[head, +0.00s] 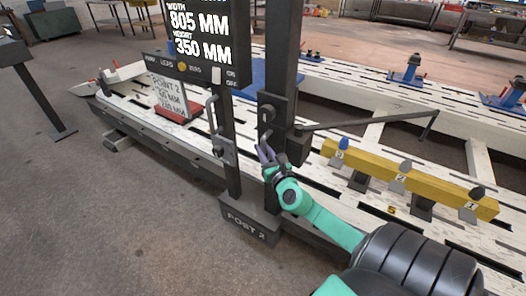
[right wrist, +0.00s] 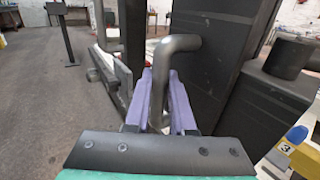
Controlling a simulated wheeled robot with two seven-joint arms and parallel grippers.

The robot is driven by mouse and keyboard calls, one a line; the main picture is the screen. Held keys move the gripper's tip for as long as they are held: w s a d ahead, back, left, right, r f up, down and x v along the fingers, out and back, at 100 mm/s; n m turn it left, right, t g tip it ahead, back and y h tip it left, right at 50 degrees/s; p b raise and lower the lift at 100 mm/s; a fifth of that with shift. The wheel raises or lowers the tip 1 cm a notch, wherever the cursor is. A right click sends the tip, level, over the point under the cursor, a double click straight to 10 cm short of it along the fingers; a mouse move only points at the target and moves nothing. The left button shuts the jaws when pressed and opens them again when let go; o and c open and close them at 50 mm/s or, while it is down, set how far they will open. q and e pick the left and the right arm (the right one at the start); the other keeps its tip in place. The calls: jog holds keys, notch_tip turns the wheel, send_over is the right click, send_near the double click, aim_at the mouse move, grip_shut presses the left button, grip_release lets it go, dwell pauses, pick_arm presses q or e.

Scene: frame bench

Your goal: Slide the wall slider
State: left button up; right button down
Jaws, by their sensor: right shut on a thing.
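A dark upright post (head: 281,60) carries a black slider block (head: 277,120) with a bent grey bar handle (head: 266,117). The handle also shows in the right wrist view (right wrist: 177,43), rising between the fingers. My right gripper (head: 264,152) is shut on this handle, its purple fingers (right wrist: 160,85) on either side of the bar. The lower part of the handle is hidden by the gripper. A dark arm (head: 370,122) reaches right from the slider and bends down at its end. My left gripper is not in view.
A display (head: 200,32) reads width 805 MM and height 350 MM. A second upright with a handle (head: 217,125) stands left, by a base marked POST 2 (head: 250,222). A yellow beam (head: 410,180) with numbered points lies right.

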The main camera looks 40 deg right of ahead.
jog(key=shift+f, duration=0.1)
jog(key=c, duration=1)
grip_release()
jog(key=shift+f, duration=0.1)
jog(key=shift+c, duration=0.2)
jog(key=shift+s, duration=0.1)
jog(key=b+v, duration=0.2)
jog(key=v, duration=1.2)
jog(key=shift+s+b, duration=0.2)
jog(key=shift+b, duration=0.2)
